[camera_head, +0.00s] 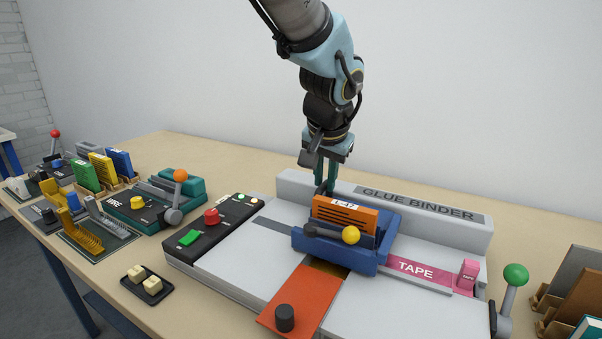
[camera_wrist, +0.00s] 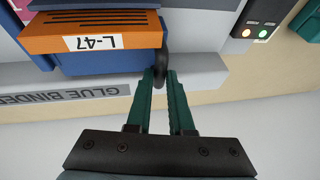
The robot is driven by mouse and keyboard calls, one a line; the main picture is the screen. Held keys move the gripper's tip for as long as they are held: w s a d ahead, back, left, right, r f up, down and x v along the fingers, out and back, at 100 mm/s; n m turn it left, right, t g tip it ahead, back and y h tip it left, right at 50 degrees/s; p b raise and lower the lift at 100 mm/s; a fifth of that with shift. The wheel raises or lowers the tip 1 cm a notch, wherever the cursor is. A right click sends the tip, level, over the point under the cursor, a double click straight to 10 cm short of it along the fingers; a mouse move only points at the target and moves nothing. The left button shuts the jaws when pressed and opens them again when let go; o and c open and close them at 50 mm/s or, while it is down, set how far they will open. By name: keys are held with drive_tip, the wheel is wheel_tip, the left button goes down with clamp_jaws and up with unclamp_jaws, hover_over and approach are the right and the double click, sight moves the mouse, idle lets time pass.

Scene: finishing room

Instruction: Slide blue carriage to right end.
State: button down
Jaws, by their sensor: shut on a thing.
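The blue carriage (camera_head: 342,257) sits on the glue binder (camera_head: 235,262), around the middle of its bed. It holds an orange block labelled L-47 (camera_head: 346,213) and has a yellow knob (camera_head: 351,235) at its front. My gripper (camera_head: 326,186) reaches down behind the carriage's left rear corner. In the wrist view, the green fingers of my gripper (camera_wrist: 163,78) are shut on a dark handle (camera_wrist: 161,62) beside the carriage (camera_wrist: 110,60). The handle is mostly hidden by the fingers in the head view.
A pink TAPE strip (camera_head: 416,270) with a pink block (camera_head: 467,276) lies right of the carriage. A green-knobbed lever (camera_head: 515,275) stands at the binder's right end. An orange-red plate (camera_head: 300,300) with a black knob is in front. A control panel (camera_head: 212,234) is left.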

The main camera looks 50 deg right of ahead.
drive_tip(key=s+d, duration=0.1)
drive_tip(key=s, duration=0.3)
drive_tip(key=s+d, duration=0.1)
drive_tip(key=s, duration=0.4)
drive_tip(key=s+d, duration=0.1)
drive_tip(key=s, duration=0.4)
drive_tip(key=shift+d+b, duration=0.35)
drive_tip(key=shift+b, duration=0.05)
drive_tip(key=shift+s, duration=0.1)
drive_tip(key=c, duration=1.1)
unclamp_jaws()
drive_tip(key=shift+d, duration=0.1)
drive_tip(key=o, duration=0.3)
drive_tip(key=b+v, duration=0.1)
drive_tip(key=v, duration=1)
drive_tip(key=shift+f, duration=0.15)
